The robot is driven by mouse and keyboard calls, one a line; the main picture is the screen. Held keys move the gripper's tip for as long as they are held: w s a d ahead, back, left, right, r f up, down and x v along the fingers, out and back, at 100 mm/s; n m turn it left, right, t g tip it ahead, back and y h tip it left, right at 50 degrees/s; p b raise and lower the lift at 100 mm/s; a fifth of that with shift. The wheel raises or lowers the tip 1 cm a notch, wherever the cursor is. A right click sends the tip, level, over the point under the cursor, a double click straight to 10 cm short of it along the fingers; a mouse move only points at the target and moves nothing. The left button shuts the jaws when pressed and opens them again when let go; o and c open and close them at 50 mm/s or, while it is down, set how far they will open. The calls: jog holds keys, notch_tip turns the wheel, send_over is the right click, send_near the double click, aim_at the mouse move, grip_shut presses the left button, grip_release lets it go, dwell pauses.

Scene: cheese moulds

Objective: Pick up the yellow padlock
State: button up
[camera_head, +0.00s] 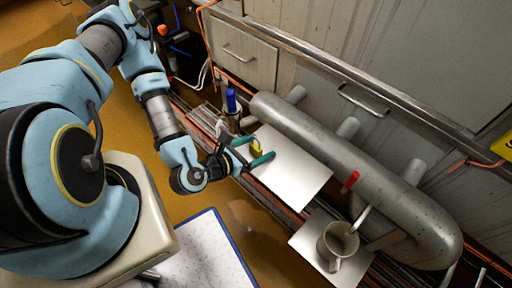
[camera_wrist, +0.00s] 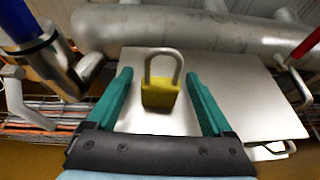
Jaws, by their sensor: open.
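The yellow padlock (camera_wrist: 159,97) has a grey shackle and shows upright on a pale metal plate in the wrist view. In the head view the padlock (camera_head: 257,149) is small, near the plate's left end. My gripper (camera_wrist: 158,82) is open, with one green finger on each side of the padlock and a gap to both. In the head view my gripper (camera_head: 254,156) reaches in from the left, its green fingers around the padlock's spot. The plate (camera_head: 297,178) lies under it.
A thick grey pipe (camera_head: 330,150) runs behind the plate. A blue-handled item in a metal holder (camera_wrist: 40,55) stands close on the left. A mug (camera_head: 337,243) stands on a second plate to the right. A red-handled valve (camera_head: 350,181) sits by the pipe.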

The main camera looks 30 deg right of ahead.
grip_shut()
dwell(0.8)
